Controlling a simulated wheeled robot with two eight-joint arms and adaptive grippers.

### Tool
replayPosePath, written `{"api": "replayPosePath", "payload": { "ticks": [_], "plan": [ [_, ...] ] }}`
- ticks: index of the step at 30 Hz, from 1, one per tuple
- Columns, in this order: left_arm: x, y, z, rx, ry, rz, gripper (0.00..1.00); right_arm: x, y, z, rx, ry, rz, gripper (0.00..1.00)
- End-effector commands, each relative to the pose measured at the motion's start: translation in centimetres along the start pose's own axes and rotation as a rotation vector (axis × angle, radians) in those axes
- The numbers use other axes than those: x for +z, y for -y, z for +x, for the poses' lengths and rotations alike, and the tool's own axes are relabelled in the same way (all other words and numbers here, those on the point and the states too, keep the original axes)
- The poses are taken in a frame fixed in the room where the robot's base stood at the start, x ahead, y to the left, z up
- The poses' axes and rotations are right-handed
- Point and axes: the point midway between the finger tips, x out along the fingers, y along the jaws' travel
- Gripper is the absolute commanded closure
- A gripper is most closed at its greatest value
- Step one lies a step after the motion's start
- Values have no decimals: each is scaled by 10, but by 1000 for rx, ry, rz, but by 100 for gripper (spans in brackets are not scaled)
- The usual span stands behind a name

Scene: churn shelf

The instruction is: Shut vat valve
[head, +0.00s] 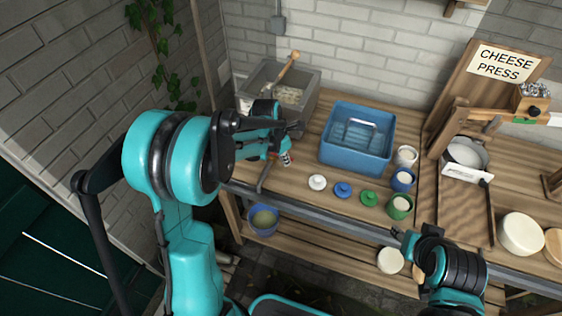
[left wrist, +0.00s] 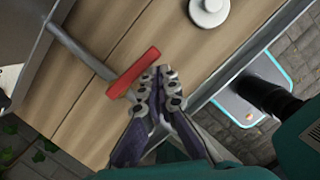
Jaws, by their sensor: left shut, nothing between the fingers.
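The grey metal vat (head: 312,98) stands at the back left of the wooden bench, with pale contents and a wooden-handled tool in it. A grey outlet pipe (left wrist: 82,50) runs out over the boards in the left wrist view. The red valve handle (left wrist: 133,73) lies crosswise to this pipe near its end. My left gripper (left wrist: 158,92) is shut and empty, its fingertips close beside the handle; I cannot tell whether they touch. In the head view my left gripper (head: 276,146) is in front of the vat and hides part of it. My right gripper (head: 402,238) is low at the bench's front edge.
A blue tub (head: 342,158) stands right of the vat. A white lid (head: 317,182), a blue lid (head: 343,190), a green lid (head: 368,198) and small pots lie near the front edge. The cheese press (head: 465,150) is at right. A blue bucket (head: 250,226) sits on the lower shelf.

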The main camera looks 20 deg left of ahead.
Motion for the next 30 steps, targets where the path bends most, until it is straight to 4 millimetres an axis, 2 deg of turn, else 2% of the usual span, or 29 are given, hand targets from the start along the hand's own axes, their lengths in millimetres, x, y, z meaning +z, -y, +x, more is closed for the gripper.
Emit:
{"api": "replayPosePath", "payload": {
  "ticks": [12,30],
  "plan": [
    [9,-2,2,0,1,1,100,1,0,1,0,0,0,60],
    [7,-3,2,0,3,1,100,1,0,1,0,0,0,60]
  ]
}}
